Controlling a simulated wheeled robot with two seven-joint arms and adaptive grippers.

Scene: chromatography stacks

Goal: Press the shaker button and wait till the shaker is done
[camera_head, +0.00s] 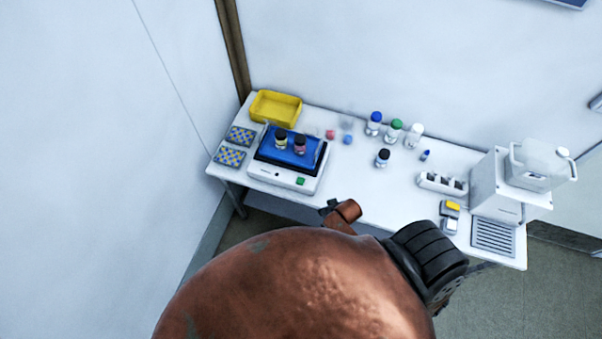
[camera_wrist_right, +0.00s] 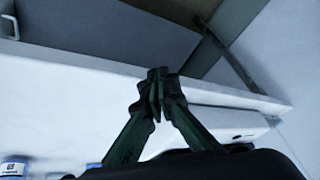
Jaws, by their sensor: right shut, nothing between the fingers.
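The shaker (camera_head: 265,172) is a white box with a blue top tray, on the left part of the white table. Two dark-capped vials (camera_head: 281,139) (camera_head: 300,145) stand upright on the tray. The green shaker button (camera_head: 300,181) is on its front face, uncovered. My right gripper (camera_head: 328,207) is near the table's front edge, to the right of the button in the picture and apart from it. Its fingertips meet, with nothing between them, in the right wrist view (camera_wrist_right: 158,80). The button cannot be made out there. My left gripper is not in view.
A yellow tray (camera_head: 275,108) and two blue-yellow racks (camera_head: 241,136) (camera_head: 229,157) lie around the shaker. Several capped bottles (camera_head: 396,131) stand mid-table. A white machine with a clear jug (camera_head: 544,165) is at the right. My arm hides part of the foreground.

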